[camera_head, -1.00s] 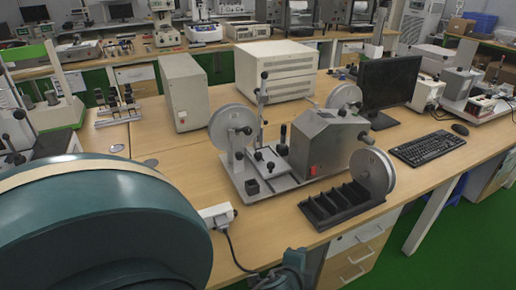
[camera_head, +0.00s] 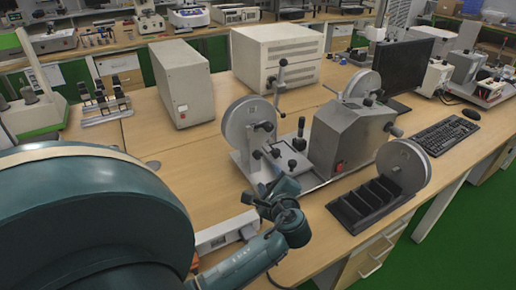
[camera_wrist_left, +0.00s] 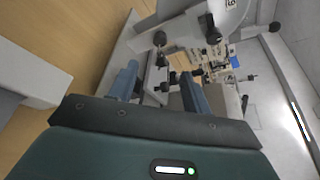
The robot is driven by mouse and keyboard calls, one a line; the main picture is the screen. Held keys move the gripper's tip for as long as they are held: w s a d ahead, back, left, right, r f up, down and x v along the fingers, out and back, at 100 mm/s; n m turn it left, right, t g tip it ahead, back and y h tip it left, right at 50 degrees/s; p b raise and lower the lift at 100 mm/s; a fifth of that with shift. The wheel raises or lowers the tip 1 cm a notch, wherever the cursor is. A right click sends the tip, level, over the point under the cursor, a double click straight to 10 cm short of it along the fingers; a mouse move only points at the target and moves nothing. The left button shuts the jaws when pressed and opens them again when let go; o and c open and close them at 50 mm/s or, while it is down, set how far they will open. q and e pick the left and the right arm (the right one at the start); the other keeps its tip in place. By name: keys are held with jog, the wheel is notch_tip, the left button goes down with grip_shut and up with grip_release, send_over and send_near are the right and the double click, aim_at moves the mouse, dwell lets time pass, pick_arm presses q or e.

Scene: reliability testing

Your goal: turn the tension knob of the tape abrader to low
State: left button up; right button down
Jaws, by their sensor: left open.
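The tape abrader (camera_head: 335,142) is a grey metal machine on the wooden bench, with a large reel (camera_head: 240,122) on its left side and several black knobs. One black knob (camera_head: 265,126) is at that reel's hub; smaller ones are lower, near the plate. I cannot tell which is the tension knob, and no low mark is readable. My left gripper (camera_head: 270,178) is at the abrader's near left side, partly hidden by its own wrist. In the left wrist view its fingers (camera_wrist_left: 158,78) are apart, with a black knob (camera_wrist_left: 159,38) and the reel (camera_wrist_left: 200,22) beyond them.
A black slotted rack (camera_head: 368,202) stands at the bench's front edge, with a second reel (camera_head: 403,163) beside it. A white power strip (camera_head: 223,233) lies near my left forearm. A beige box (camera_head: 180,84), monitor (camera_head: 403,64) and keyboard (camera_head: 446,135) stand around.

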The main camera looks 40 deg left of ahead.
aim_at(259, 157)
pick_arm(q)
jog(key=x, duration=1.2)
jog(key=shift+a, duration=0.1)
jog(key=shift+w+a, duration=0.25)
jog(key=shift+a, duration=0.05)
pick_arm(e)
jog(key=shift+s+f, duration=0.1)
jog(key=shift+s, duration=0.15)
